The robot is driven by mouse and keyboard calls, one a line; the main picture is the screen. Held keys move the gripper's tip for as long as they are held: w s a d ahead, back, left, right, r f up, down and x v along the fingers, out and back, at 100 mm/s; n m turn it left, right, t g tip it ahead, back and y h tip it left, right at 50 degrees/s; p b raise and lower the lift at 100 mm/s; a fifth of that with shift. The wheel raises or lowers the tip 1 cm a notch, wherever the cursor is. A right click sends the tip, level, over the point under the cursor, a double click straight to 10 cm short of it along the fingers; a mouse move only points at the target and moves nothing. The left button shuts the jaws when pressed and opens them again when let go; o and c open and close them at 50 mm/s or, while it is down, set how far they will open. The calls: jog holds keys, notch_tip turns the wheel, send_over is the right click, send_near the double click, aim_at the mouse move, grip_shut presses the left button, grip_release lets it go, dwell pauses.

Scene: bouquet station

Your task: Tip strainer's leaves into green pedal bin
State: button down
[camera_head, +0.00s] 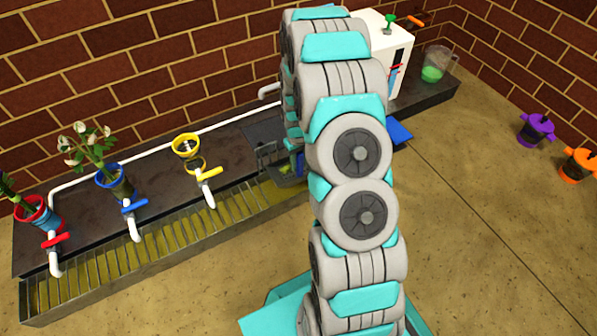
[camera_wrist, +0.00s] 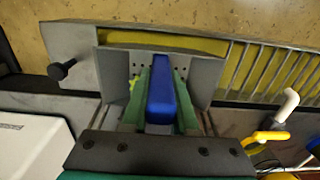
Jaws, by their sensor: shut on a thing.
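The strainer (camera_wrist: 203,80) is a grey metal box with small holes in its back wall. It sits at the end of the slatted trough in the wrist view, and its blue handle (camera_wrist: 161,92) points toward me. My gripper (camera_wrist: 161,75) is shut on this handle with its green fingers, one on each side. A bit of yellow-green shows beside the left finger, perhaps leaves; most of the inside is hidden. In the head view the strainer (camera_head: 268,152) is partly behind my arm. I see no green pedal bin in either view.
Potted plants, a yellow pot (camera_head: 186,146) and red, blue and yellow taps line the counter at left. A white machine (camera_head: 377,35) and a beaker of green liquid (camera_head: 434,68) stand behind. Purple (camera_head: 537,131) and orange (camera_head: 580,165) containers stand at right. Open floor lies between.

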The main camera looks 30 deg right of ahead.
notch_tip(320, 180, up, 7)
jog(key=shift+r, duration=0.2)
notch_tip(320, 180, up, 10)
jog(key=p, duration=0.3)
dwell(1.3)
jog(key=shift+w+a+r, duration=0.1)
jog(key=shift+r, duration=0.05)
